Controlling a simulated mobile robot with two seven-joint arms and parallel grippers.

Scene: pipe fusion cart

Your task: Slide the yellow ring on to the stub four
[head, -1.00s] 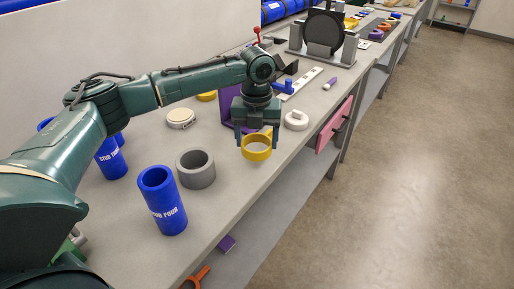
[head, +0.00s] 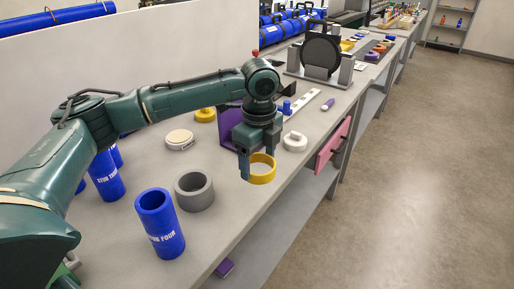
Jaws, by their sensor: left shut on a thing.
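The blue stub four (head: 161,224) stands upright on the bench, its open top facing up and its white label toward me. The yellow ring (head: 262,170) is in my left gripper (head: 259,165), which is shut on it. The gripper holds the ring over the front part of the bench, to the right of stub four and apart from it. The ring's height above the bench is hard to tell. My right gripper is not in view.
A grey ring (head: 195,191) lies right beside stub four, toward the held ring. Another labelled blue stub (head: 106,177) stands behind left, near my arm. A white round piece (head: 180,140) and a white fitting (head: 295,142) lie on the bench.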

